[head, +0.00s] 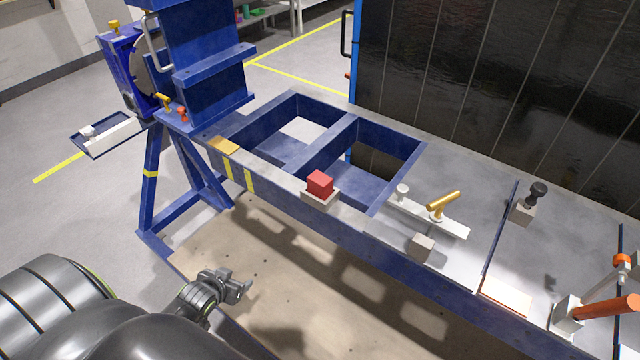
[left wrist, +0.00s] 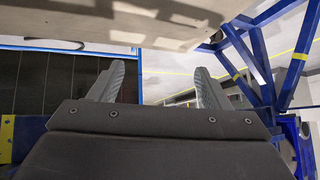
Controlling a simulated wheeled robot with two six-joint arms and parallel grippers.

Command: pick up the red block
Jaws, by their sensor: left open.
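The red block (head: 320,183) sits on a small grey pedestal (head: 319,199) at the front edge of the blue frame, near the middle of the head view. My left gripper (head: 246,290) is low and to the left of the block, well apart from it, in front of the frame. In the left wrist view its two fingers (left wrist: 158,85) stand apart with nothing between them. The red block is not seen in the left wrist view. My right gripper does not show in either view.
The blue frame (head: 337,145) has open bays behind the block. A gold-handled clamp (head: 441,205) and a grey block (head: 421,246) stand to its right. A tall blue column (head: 205,60) rises at the left.

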